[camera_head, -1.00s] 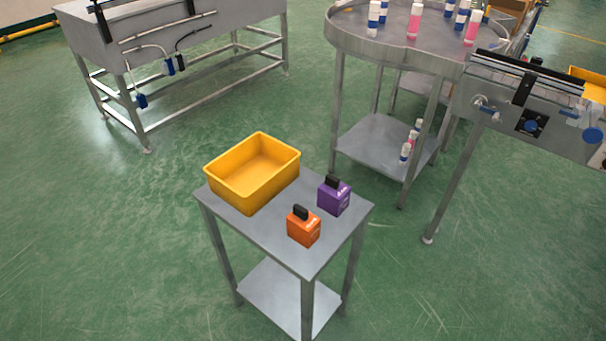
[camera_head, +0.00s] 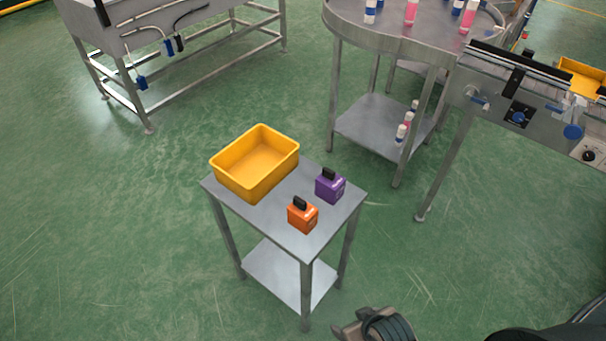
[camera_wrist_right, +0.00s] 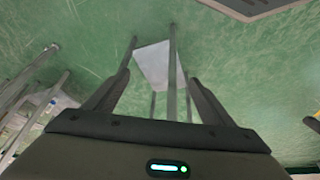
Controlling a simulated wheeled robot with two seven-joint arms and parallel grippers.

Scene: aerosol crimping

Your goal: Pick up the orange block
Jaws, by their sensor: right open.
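The orange block (camera_head: 302,215), with a black handle on top, stands upright near the front corner of the small metal table in the head view. The purple block (camera_head: 330,186), also with a black handle, stands just behind it to the right. My right gripper (camera_head: 372,328) is at the bottom edge of the head view, apart from the table and to the right of it. In the right wrist view the gripper (camera_wrist_right: 158,76) is open, with nothing between its fingers. The orange block cannot be made out in that view. My left gripper is out of view.
A yellow bin (camera_head: 255,163), empty as far as I see, sits on the left of the small table (camera_head: 262,214). A round table (camera_head: 400,36) with bottles stands behind, and a conveyor (camera_head: 515,75) is at the right. Open green floor lies around the small table.

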